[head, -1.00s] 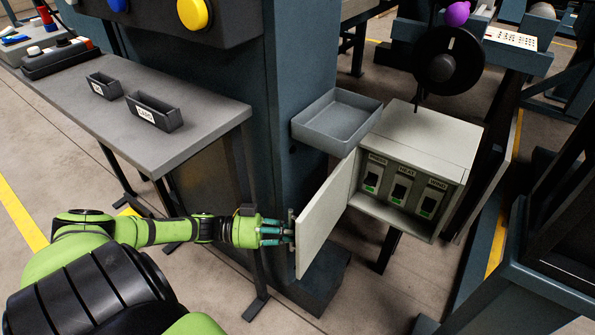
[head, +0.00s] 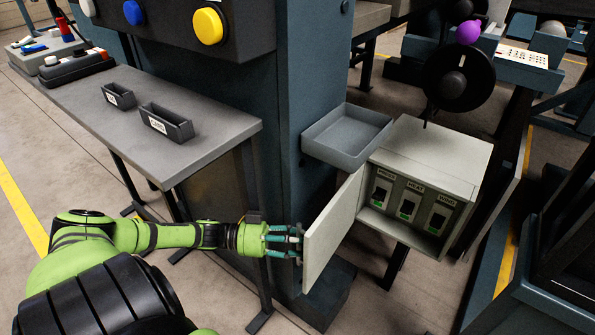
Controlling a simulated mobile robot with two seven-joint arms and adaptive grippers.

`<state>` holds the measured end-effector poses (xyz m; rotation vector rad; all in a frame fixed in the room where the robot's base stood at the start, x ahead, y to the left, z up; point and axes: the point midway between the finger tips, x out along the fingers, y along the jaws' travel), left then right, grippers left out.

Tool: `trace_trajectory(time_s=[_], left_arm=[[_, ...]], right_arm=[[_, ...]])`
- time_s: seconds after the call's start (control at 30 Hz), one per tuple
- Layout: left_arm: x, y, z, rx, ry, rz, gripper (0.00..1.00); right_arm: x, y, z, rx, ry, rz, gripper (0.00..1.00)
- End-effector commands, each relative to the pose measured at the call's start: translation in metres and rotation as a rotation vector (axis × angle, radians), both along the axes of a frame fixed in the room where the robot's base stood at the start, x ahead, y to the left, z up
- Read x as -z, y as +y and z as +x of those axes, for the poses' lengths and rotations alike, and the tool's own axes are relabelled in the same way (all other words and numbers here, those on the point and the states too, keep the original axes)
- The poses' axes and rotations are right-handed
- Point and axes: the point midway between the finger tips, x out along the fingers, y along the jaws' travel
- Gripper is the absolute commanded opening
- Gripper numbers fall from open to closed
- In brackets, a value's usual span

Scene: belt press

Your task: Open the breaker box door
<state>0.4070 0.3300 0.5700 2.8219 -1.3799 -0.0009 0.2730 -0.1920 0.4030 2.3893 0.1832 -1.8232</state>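The breaker box (head: 432,155) is a pale grey cabinet at the right of the head view. Its door (head: 331,228) stands swung out to the left, and three breaker switches show inside under labels. My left gripper (head: 297,242) is at the door's outer face, near its free edge. Its teal fingertips are at the small door handle, which they partly hide. I cannot tell whether they grip it or stand around it. My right gripper is not in view.
A grey tray (head: 347,137) is fixed on the press column left of the box, above the door. A grey table (head: 215,128) with two small labelled bins stands at the left. A dark machine frame (head: 560,260) is at the right. Floor shows below the box.

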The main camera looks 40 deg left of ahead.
Motion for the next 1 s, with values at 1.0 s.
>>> trace_trajectory(time_s=[1.0], left_arm=[[-0.081,-0.001,-0.001,0.003,0.001,-0.001,0.43]], right_arm=[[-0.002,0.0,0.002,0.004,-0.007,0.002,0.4]])
